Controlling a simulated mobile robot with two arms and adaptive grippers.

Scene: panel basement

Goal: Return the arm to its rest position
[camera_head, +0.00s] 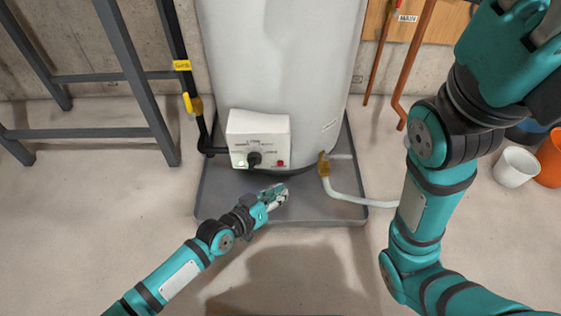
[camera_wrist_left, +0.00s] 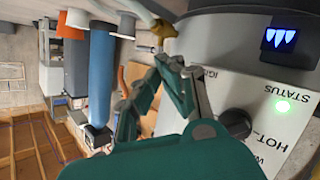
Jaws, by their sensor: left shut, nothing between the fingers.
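My left arm comes in from the lower left in the head view. Its gripper (camera_head: 277,194) is shut and empty, just in front of and below the heater's control box (camera_head: 240,128). In the left wrist view the fingers (camera_wrist_left: 170,75) are together, with the control box (camera_wrist_left: 255,75) close beside them on the right. Contact cannot be told. The box has a black knob (camera_head: 254,159), also in the left wrist view (camera_wrist_left: 235,123), and a lit green status light (camera_wrist_left: 282,107). My right arm (camera_head: 428,190) rises along the right side; its gripper is out of view.
The white water heater (camera_head: 280,60) stands in a grey drain tray (camera_head: 225,205). A brass drain valve (camera_head: 324,165) with a pale hose (camera_head: 360,198) is right of the box. A grey metal frame (camera_head: 125,75) stands left, a white bucket (camera_head: 515,167) right. The front floor is clear.

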